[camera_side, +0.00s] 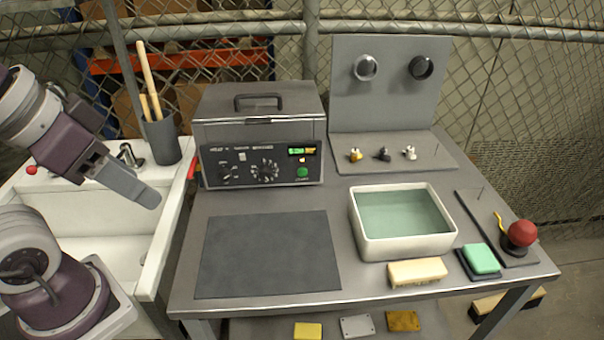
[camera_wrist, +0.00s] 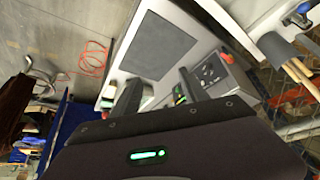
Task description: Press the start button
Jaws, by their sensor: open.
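The grey machine (camera_side: 258,135) stands at the back left of the grey table, its lid down. On the right of its black front panel is a round green button (camera_side: 303,172), below a small lit green display (camera_side: 302,151). A dial (camera_side: 265,171) sits left of the button. My gripper (camera_side: 148,196) is over the sink, left of the machine and well apart from the button. In the wrist view my gripper's two fingers (camera_wrist: 158,90) are spread with nothing between them. The machine's panel (camera_wrist: 211,72) shows there beyond one finger, which partly hides it.
A dark mat (camera_side: 268,253) lies bare in front of the machine. A white basin (camera_side: 402,222) of greenish liquid is to its right. A dark cup with wooden handles (camera_side: 161,138) stands left of the machine. Small fittings (camera_side: 383,154) sit on the grey stand behind.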

